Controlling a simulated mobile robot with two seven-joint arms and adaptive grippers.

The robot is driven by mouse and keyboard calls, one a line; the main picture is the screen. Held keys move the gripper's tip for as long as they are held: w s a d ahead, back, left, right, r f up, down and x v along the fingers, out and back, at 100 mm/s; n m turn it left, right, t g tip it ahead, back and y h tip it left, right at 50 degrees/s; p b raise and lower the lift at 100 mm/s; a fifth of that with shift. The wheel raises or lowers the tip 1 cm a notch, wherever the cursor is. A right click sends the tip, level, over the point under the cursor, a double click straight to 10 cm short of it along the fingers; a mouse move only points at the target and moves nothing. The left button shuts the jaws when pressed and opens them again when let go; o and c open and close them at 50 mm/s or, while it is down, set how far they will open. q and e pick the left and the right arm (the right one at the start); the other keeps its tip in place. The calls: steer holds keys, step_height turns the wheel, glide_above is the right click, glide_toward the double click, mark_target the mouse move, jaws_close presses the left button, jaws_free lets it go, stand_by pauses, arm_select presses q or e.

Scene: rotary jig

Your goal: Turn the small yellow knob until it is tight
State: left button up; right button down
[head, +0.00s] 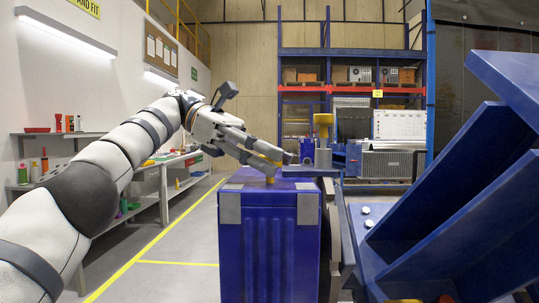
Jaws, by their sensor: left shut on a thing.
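A small yellow knob (270,180) shows at the top of the blue ribbed block (268,245), mostly hidden by my left gripper. My left gripper (277,157) reaches in from the left above the block, with its fingers pointing right and slightly down. It is shut on the small yellow knob. A larger yellow knob (323,122) stands upright on a grey post just right of my fingertips, apart from them. My right gripper is not in view.
Large tilted blue panels (450,190) of the jig fill the right side. A grey-edged plate stands beside the block's right face. A workbench (165,170) runs along the left wall. Blue shelving (355,53) stands at the back. The floor left of the block is clear.

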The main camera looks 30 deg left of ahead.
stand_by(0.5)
arm_select(q)
steer(key=o, duration=1.1)
steer(key=shift+f, duration=0.1)
